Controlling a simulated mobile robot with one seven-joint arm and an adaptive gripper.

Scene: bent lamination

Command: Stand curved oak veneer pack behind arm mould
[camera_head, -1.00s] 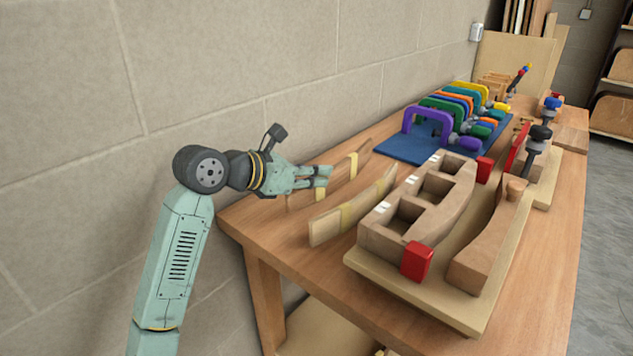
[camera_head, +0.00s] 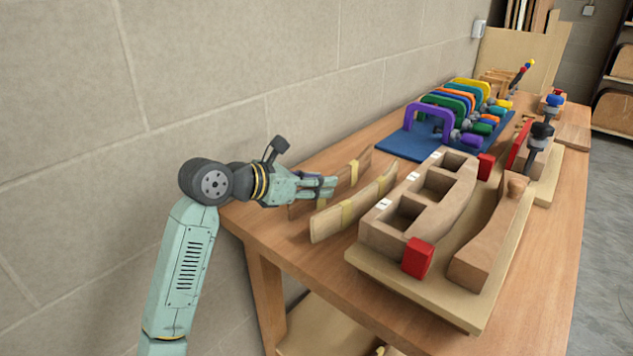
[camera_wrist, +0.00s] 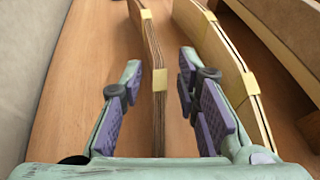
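Two thin, curved wood veneer packs with yellow tape bands stand on edge on the bench. The back pack (camera_head: 364,165) is nearer the wall; the front pack (camera_head: 330,220) is beside the mould. My gripper (camera_head: 331,187) is at the back pack. In the wrist view my gripper (camera_wrist: 158,65) is open, with the back pack (camera_wrist: 149,42) running between its fingers and a gap showing on both sides. The front pack (camera_wrist: 205,45) lies just right of the right finger. The wooden mould (camera_head: 385,235), with square openings and red blocks, sits on a pale board.
Coloured clamps (camera_head: 430,118) stand on a blue mat (camera_head: 395,146) farther along the bench (camera_head: 300,262). A second curved mould part (camera_head: 480,255) lies right of the first. The wall (camera_head: 235,75) runs close behind the packs.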

